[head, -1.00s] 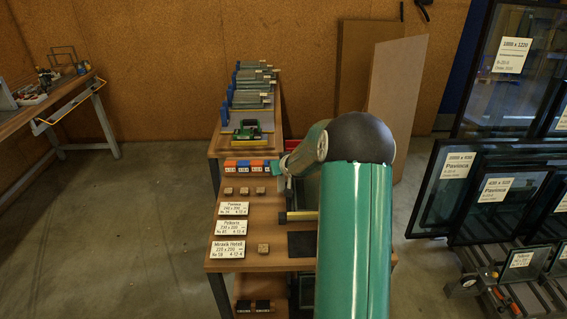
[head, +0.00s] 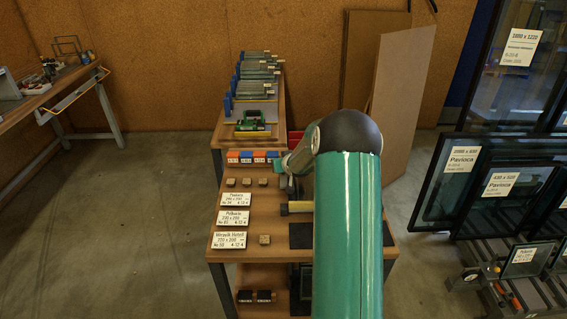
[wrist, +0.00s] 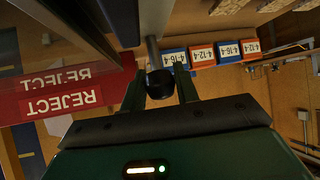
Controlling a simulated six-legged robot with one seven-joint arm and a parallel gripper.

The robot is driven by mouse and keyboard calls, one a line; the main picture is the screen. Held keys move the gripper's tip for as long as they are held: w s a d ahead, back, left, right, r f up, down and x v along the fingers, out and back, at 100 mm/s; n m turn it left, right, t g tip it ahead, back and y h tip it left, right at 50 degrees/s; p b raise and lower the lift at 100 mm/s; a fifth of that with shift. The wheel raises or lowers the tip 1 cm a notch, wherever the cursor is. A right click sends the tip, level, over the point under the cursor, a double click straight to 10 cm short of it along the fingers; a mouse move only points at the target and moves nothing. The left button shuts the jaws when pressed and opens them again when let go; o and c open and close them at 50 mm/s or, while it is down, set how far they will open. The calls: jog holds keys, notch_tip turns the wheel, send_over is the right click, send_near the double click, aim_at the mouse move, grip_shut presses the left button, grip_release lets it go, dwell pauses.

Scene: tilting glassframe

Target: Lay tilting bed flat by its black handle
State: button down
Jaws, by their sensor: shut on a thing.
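The black handle, a round knob (wrist: 160,84) on a grey rod, sits between the two green fingers of my gripper (wrist: 161,92) in the wrist view. My gripper is shut on this knob. A dark framed panel (wrist: 72,28) slants across the upper left of the wrist view; it may be part of the tilting bed, but I cannot tell. In the head view, my green arm covers most of the bed and the handle, so the bed's tilt cannot be read. A pale bar (head: 298,207) shows just left of the arm on the workbench (head: 262,225).
A red REJECT sign (wrist: 65,98) is left of my gripper in the wrist view. Blue and orange numbered blocks (head: 252,157), white label cards (head: 230,240) and small wooden blocks (head: 264,239) are on the workbench. Framed glass panes (head: 500,185) stand at right. The floor at left is clear.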

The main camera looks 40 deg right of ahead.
jog(key=shift+f, duration=0.1)
jog(key=c, duration=1.1)
grip_release()
jog(key=shift+w+f, duration=0.1)
jog(key=v, duration=1.4)
